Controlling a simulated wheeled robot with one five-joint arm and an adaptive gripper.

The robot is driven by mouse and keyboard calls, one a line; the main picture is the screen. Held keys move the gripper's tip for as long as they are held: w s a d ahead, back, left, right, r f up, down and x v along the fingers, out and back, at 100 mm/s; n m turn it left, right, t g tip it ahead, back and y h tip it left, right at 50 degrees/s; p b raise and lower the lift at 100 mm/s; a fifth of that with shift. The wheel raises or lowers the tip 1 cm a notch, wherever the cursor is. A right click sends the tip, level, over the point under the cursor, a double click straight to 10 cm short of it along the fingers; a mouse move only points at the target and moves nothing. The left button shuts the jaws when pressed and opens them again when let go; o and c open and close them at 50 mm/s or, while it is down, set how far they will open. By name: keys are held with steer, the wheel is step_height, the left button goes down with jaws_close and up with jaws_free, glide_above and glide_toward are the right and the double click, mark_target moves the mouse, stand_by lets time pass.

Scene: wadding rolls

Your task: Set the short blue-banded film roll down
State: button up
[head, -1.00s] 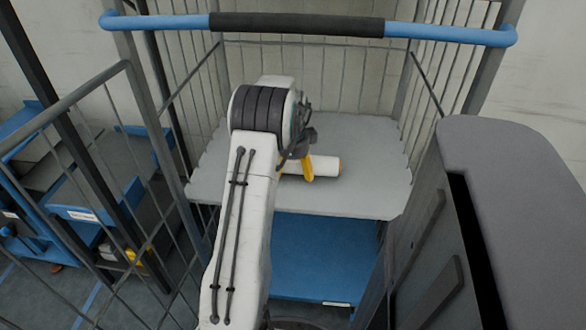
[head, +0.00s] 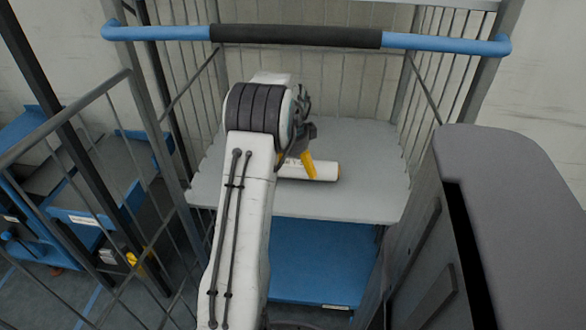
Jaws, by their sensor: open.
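A white film roll (head: 325,171) lies on its side on the grey upper shelf (head: 362,196) of a wire-sided trolley in the head view. Its right end shows a brown core; no blue band is visible on the part I can see. My gripper (head: 305,168) is at the roll's left part, with one yellow finger in front of it. The jaws are open. My arm hides the roll's left end and the other finger, so I cannot tell whether the fingers touch the roll.
The trolley has wire walls at the back and sides and a blue handle bar (head: 440,45) with a black grip across the top. A blue lower shelf (head: 318,262) lies below. A grey-topped dark cabinet (head: 515,190) stands close on the right. Blue carts stand beyond the mesh at left.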

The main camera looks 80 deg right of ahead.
mark_target(293, 167)
steer(key=r, duration=0.1)
steer(key=r+p, duration=0.1)
steer(key=r, duration=0.1)
steer(key=shift+a+r, duration=0.25)
steer(key=shift+r, duration=0.15)
steer(key=shift+s, duration=0.1)
stand_by(0.4)
